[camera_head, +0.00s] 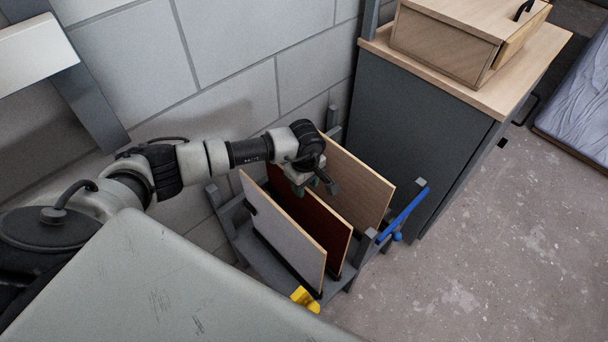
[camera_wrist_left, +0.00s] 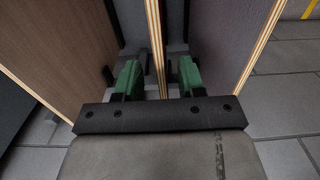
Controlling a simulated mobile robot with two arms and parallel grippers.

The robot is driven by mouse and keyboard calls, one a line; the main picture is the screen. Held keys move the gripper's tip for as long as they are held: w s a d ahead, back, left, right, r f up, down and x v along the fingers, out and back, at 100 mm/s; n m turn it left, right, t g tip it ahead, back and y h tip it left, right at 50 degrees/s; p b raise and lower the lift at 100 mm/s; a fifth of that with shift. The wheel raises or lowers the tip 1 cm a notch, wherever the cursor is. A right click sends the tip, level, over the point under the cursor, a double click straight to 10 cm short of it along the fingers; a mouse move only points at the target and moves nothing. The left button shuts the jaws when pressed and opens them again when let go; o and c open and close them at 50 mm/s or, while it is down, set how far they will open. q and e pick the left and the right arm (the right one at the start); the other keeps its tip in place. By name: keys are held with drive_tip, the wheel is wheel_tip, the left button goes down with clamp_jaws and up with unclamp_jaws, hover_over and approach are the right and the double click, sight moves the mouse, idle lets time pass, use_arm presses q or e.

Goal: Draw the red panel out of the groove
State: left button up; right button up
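The red panel (camera_head: 311,223) stands upright in the middle of a dark grey rack (camera_head: 268,263), between a pale grey panel (camera_head: 286,230) and a tan wood panel (camera_head: 355,182). My left gripper (camera_head: 312,186) is at the top edge of the red panel, and my wrist partly hides that edge. In the left wrist view, the red panel's layered edge (camera_wrist_left: 156,45) runs between the two green fingertips (camera_wrist_left: 160,80). The fingers are open, with a gap visible on each side of the edge. The groove is hidden. My right gripper is not in view.
The tan panel (camera_wrist_left: 60,50) and grey panel (camera_wrist_left: 232,40) stand close on either side of the fingers. A dark cabinet (camera_head: 425,130) stands behind right. Floor at right is clear.

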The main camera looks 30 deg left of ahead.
use_arm(q)
wheel_tip(320, 180, down, 4)
drive_tip(key=shift+r+b, duration=0.25)
drive_tip(key=shift+b, duration=0.4)
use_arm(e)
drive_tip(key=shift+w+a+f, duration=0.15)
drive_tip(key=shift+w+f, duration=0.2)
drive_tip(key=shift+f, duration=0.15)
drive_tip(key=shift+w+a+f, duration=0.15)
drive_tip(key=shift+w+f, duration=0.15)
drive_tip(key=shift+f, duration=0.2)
use_arm(q)
clamp_jaws()
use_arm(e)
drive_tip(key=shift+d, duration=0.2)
use_arm(q)
drive_tip(key=c, duration=0.7)
unclamp_jaws()
drive_tip(key=shift+r, duration=0.2)
clamp_jaws()
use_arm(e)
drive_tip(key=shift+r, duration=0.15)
